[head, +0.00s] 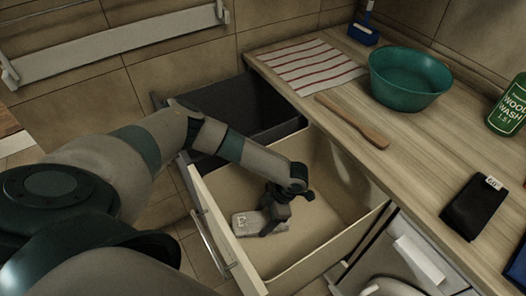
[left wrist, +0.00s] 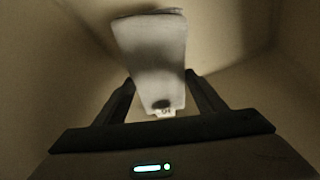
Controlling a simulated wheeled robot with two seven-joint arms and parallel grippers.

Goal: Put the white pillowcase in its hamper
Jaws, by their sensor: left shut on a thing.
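The white pillowcase (head: 246,224) is a small folded pale cloth with a dark-marked tag, low inside the cream hamper (head: 325,170). The hamper is an open, pulled-out bin with pale walls. My left gripper (head: 272,219) reaches down into it and is shut on the pillowcase. In the left wrist view the pillowcase (left wrist: 152,55) sticks out beyond the fingers of the gripper (left wrist: 160,98), with beige hamper walls around it. I cannot tell whether the cloth touches the hamper floor. My right gripper is not in view.
A dark grey hamper (head: 262,103) stands behind the cream one. The counter holds a striped towel (head: 303,66), a wooden paddle (head: 352,121), a teal bowl (head: 409,78), a green wash bottle (head: 508,108) and a black folded cloth (head: 474,208). The counter edge overhangs near the hamper's right side.

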